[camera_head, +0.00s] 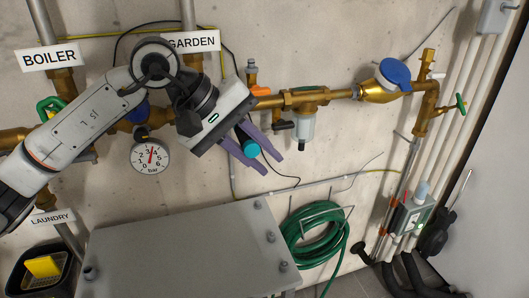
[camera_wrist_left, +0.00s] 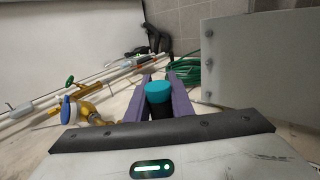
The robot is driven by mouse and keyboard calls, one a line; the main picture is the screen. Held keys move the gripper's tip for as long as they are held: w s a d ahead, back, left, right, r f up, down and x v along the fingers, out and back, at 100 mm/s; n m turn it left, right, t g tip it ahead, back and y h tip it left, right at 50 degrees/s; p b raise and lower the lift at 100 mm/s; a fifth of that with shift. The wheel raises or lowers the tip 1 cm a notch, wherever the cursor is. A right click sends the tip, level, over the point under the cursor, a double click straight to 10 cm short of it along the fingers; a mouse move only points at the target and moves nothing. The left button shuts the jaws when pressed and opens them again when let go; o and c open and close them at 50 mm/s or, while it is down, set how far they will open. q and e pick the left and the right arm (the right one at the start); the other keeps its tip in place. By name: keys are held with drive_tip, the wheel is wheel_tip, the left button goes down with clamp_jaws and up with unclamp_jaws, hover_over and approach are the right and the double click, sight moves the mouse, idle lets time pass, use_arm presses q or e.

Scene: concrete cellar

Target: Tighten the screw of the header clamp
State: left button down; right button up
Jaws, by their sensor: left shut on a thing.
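My left gripper (camera_head: 271,164) reaches in from the left, in front of the brass header pipe (camera_head: 237,104). Its purple fingers point down and to the right, away from the wall pipes. They are shut on a black, round-handled tool with a teal end (camera_head: 251,148); the teal end also shows in the left wrist view (camera_wrist_left: 160,93), between the fingers. The tool's far end is hidden. I cannot make out the header clamp or its screw; my left arm and gripper cover part of the header. My right gripper is not in view.
A pressure gauge (camera_head: 150,156) hangs left of the gripper. Below are a grey box (camera_head: 180,245) and a coiled green hose (camera_head: 312,235). The wall between hose and header is mostly clear.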

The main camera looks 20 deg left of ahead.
use_arm(q)
drive_tip(key=shift+a, duration=0.1)
drive_tip(key=shift+s, duration=0.15)
drive_tip(key=shift+s+d+b, duration=0.45)
drive_tip(key=shift+s+d, duration=0.15)
drive_tip(key=shift+s, duration=0.15)
drive_tip(key=shift+s+d, duration=0.1)
drive_tip(key=shift+s+d+b, duration=0.4)
drive_tip(key=shift+s+d, duration=0.15)
drive_tip(key=shift+s, duration=0.25)
drive_tip(key=shift+s+d+b, duration=0.4)
drive_tip(key=shift+s+d, duration=0.1)
drive_tip(key=shift+s, duration=0.25)
